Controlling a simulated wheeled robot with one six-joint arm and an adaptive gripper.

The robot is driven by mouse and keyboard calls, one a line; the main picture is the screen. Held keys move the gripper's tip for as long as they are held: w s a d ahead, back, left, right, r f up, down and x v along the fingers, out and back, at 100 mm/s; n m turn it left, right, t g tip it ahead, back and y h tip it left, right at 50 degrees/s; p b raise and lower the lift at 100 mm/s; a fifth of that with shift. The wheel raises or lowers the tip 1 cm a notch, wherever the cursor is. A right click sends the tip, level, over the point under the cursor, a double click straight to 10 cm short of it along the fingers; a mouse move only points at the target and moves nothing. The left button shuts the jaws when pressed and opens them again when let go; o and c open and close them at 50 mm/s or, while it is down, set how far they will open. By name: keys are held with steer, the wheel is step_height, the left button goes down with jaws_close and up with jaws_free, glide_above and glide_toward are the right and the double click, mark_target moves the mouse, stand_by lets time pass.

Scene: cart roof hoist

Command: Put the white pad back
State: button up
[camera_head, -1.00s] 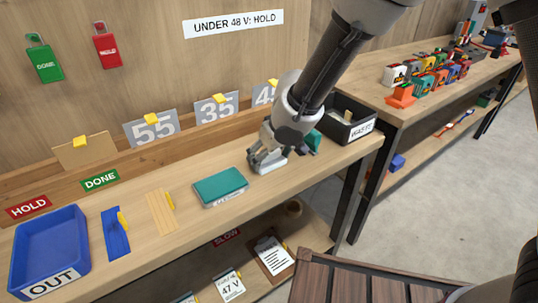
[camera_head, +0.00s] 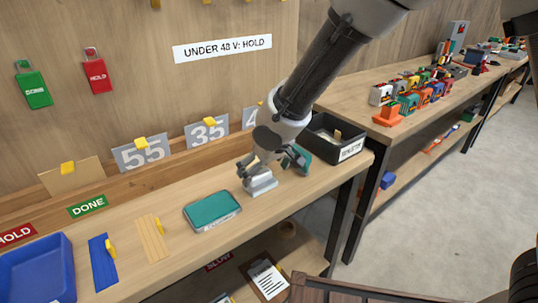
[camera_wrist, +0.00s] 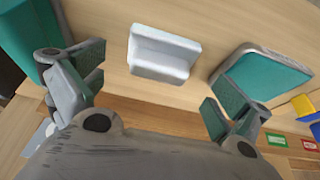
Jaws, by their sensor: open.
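The white pad (camera_head: 262,186) rests on the wooden bench, right of a teal-topped block (camera_head: 212,211). In the wrist view the white pad (camera_wrist: 163,55) shows as a pale stepped block, lying ahead of the gap between my fingers. My gripper (camera_head: 268,166) is open and empty, just above and behind the pad. In the wrist view my gripper's fingers (camera_wrist: 157,88) are spread wide, with bare bench between them and no contact with the pad visible. The teal-topped block (camera_wrist: 262,72) lies beyond the right finger there.
A blue tray (camera_head: 38,272), a blue strip (camera_head: 102,262) and a wooden strip (camera_head: 152,238) lie to the left. Number cards (camera_head: 140,153) line the bench's back.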

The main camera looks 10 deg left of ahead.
steer(key=v, duration=0.8)
steer(key=w+d+r+m+h, duration=0.1)
steer(key=w+d+r, duration=0.15)
steer(key=d, duration=0.55)
steer(key=w+d+r+m+t, duration=0.15)
steer(key=d+r, duration=0.25)
steer(key=d, duration=0.5)
steer(key=w+d+r+m+h, duration=0.1)
steer(key=d+r+m, duration=0.15)
steer(key=d, duration=0.55)
steer(key=s+d+r+m, duration=0.1)
steer(key=s+d+m, duration=0.1)
steer(key=s+d, duration=0.7)
steer(key=s+d+r+m+h, duration=0.1)
steer(key=s+d+r+m, duration=0.1)
steer(key=s+d, duration=0.6)
steer(key=d, duration=0.7)
steer(key=shift+s+r+m+h, duration=0.2)
steer(key=shift+s+m+h, duration=0.1)
steer(key=shift+s+m, duration=0.1)
